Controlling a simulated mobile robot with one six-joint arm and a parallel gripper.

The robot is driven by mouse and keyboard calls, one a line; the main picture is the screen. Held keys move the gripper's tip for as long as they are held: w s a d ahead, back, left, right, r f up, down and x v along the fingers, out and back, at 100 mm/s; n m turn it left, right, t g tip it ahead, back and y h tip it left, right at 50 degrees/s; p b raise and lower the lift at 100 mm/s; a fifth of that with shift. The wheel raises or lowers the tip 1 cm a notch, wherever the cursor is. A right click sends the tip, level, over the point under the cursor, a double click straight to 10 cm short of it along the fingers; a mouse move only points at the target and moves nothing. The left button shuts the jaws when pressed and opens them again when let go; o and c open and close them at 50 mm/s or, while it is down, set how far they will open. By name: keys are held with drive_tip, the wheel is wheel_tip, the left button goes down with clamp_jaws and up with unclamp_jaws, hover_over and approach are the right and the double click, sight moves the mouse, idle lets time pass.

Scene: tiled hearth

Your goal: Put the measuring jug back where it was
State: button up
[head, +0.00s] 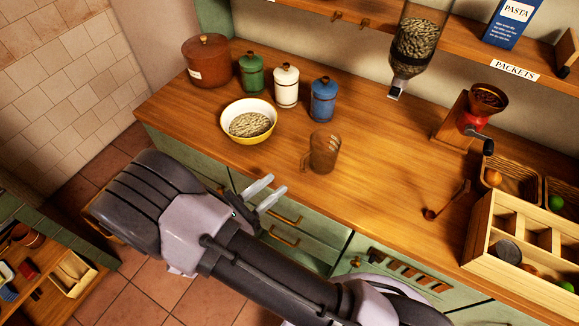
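A brown translucent measuring jug (324,152) stands upright on the wooden counter (385,200), right of a yellow-rimmed bowl. Its handle points left, toward the front edge. My gripper (269,189) is in front of the counter edge, lower left of the jug and apart from it. Its two pale fingers are spread with a gap between them, and nothing shows between them.
The bowl of pale seeds or beans (249,121) stands left of the jug, with several lidded canisters (286,86) behind. Counter right of the jug is clear.

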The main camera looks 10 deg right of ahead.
drive_tip(key=s+d+r+m+g+y, duration=0.6)
drive_tip(key=s+d+r+m+g, duration=0.3)
drive_tip(key=d+r+m+g, duration=0.55)
drive_tip(key=s+a+r+m+t+y, duration=0.4)
drive_tip(key=r+m+t+y, duration=0.3)
drive_tip(key=m, duration=0.8)
drive_tip(key=shift+s+a+r+t+y, duration=0.2)
drive_tip(key=shift+s+t+y, duration=0.15)
drive_tip(key=shift+t+y, duration=1.05)
drive_tip(key=shift+m+g+y, duration=0.25)
drive_tip(key=shift+g+y, duration=0.05)
drive_tip(key=shift+g, duration=0.05)
